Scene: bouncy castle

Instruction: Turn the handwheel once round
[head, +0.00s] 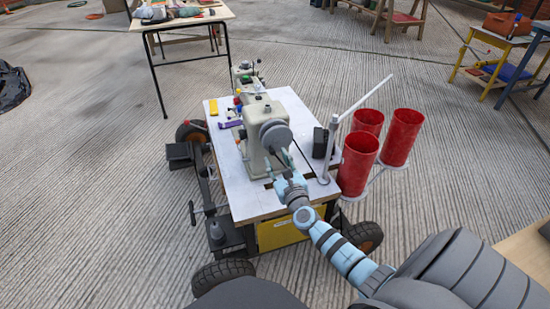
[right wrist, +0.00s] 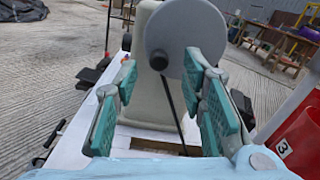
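The handwheel (head: 276,135) is a grey disc on the near end of a cream sewing machine (head: 257,115) standing on a white tabletop. In the right wrist view the handwheel (right wrist: 192,38) faces me, with a dark peg-like part (right wrist: 158,60) low on its left side. My right gripper (head: 279,163) is just in front of and below the wheel. In the right wrist view the gripper (right wrist: 161,80) is open, its teal pads apart on either side of the dark part. I see nothing held between them. My left gripper is not in view.
The white tabletop (head: 223,170) sits on a wheeled cart. Several red cylinders (head: 358,162) and a white upright post (head: 326,160) stand close on the right. A small black box (head: 320,143) is beside the machine. Small coloured items lie behind it.

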